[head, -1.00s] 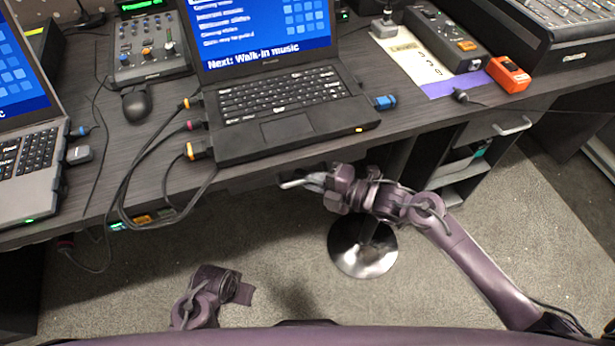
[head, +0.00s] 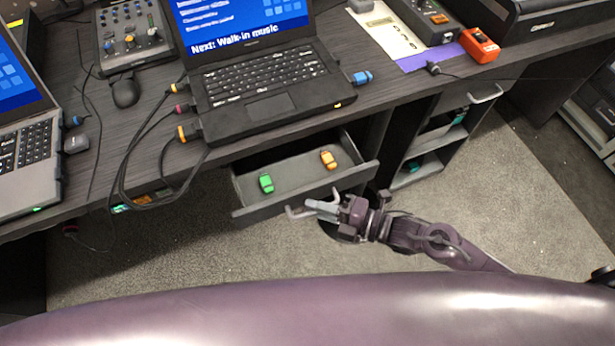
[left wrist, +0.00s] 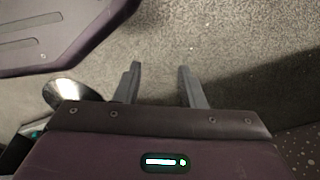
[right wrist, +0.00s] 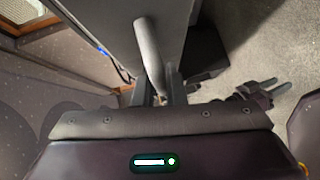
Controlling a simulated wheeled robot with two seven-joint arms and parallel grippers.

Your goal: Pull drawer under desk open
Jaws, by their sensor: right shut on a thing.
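The drawer (head: 275,209) under the desk (head: 330,115) stands partly out in the head view. Its inside shows, with a green item (head: 266,183) and an orange item (head: 328,160) lying in it. My right gripper (head: 318,207) is shut on the drawer's handle (head: 296,212) at the drawer's front. In the right wrist view the grey bar handle (right wrist: 149,50) runs down between the fingers.
A black laptop (head: 262,95) stands on the desk above the drawer, with cables (head: 150,165) hanging over the desk's front edge at left. An open shelf unit (head: 432,140) stands right of the drawer. Grey carpet (head: 540,200) is free at right.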

